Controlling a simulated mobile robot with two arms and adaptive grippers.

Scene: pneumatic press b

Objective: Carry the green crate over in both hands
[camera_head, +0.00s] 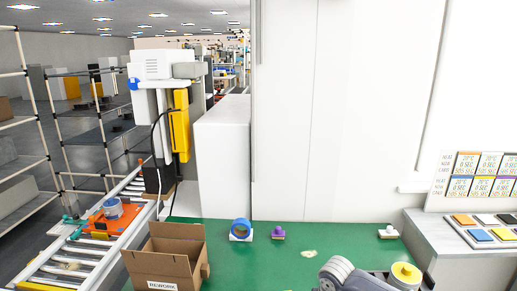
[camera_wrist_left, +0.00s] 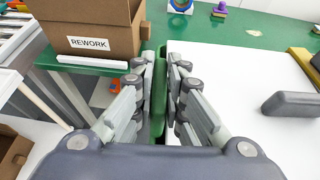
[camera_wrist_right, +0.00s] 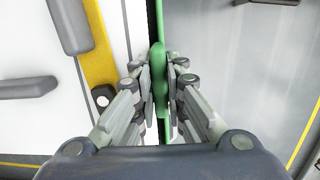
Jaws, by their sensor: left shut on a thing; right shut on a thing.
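The green crate (camera_wrist_left: 161,62) shows in the left wrist view only as a narrow upright edge between my left fingers. My left gripper (camera_wrist_left: 167,72) is shut on that edge. In the right wrist view, another strip of the green crate (camera_wrist_right: 158,55) runs between the fingers of my right gripper (camera_wrist_right: 160,80), which is shut on it. Most of the crate is hidden, and I cannot tell what it holds. The crate and both gripper tips are not seen in the head view. There, grey and yellow parts show at the lower edge.
A cardboard box marked REWORK (camera_head: 165,259) stands at the left of the green-topped table (camera_head: 300,240), close ahead of my left gripper. Blue tape (camera_head: 240,229) and a purple-topped piece (camera_head: 278,232) stand behind. A roller conveyor (camera_head: 95,247) runs at left; a grey cabinet (camera_head: 440,235) stands at right.

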